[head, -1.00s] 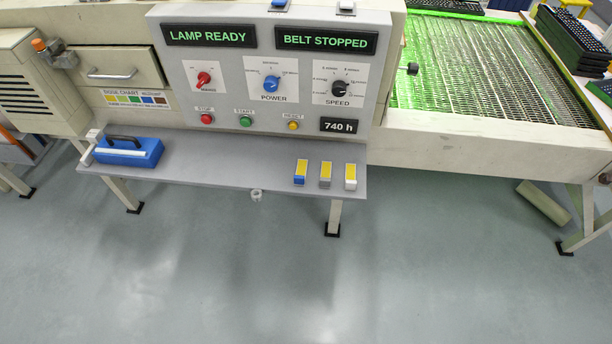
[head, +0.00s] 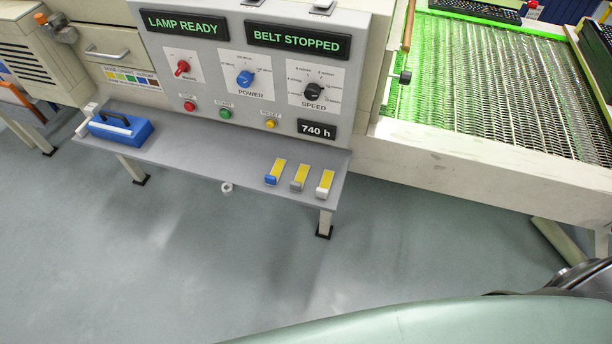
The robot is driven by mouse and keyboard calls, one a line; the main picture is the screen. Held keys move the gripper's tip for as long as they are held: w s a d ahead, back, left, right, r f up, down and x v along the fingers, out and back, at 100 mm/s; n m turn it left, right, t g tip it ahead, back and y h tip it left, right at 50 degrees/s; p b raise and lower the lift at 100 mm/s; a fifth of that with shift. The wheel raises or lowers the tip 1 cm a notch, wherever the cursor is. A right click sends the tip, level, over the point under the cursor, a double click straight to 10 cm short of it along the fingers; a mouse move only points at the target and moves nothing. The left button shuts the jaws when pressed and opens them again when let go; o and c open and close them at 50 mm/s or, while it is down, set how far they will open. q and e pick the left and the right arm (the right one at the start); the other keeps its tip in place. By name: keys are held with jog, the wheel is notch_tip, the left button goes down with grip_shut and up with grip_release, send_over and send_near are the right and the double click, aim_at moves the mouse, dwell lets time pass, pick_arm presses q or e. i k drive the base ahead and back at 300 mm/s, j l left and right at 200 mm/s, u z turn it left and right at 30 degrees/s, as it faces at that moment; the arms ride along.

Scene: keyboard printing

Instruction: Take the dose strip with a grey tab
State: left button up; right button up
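Three yellow dose strips lie side by side near the right end of the grey shelf. The left strip has a blue tab, the middle dose strip (head: 300,176) has a grey tab at its near end, and the right strip (head: 326,183) has a white tab. The strip with the blue tab (head: 275,171) is at the left of the row. All three lie apart from each other, tabs toward the shelf's front edge. Neither gripper shows in the head view. A pale green surface, likely part of my own arm, fills the bottom right.
The shelf (head: 200,155) also holds a blue case (head: 121,128) at its left end. Above it is the control panel with knobs and buttons. A mesh belt (head: 490,85) glowing green is at the right.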

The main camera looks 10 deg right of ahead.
aim_at(296, 186)
jog(key=l, duration=0.6)
jog(key=k+l+u, duration=0.15)
jog(key=l, duration=1)
jog(key=l+u, duration=0.1)
jog(key=l, duration=0.5)
jog(key=k+l+u, duration=0.1)
jog(key=l, duration=0.7)
jog(key=i+j, duration=0.15)
jog(key=j, duration=0.1)
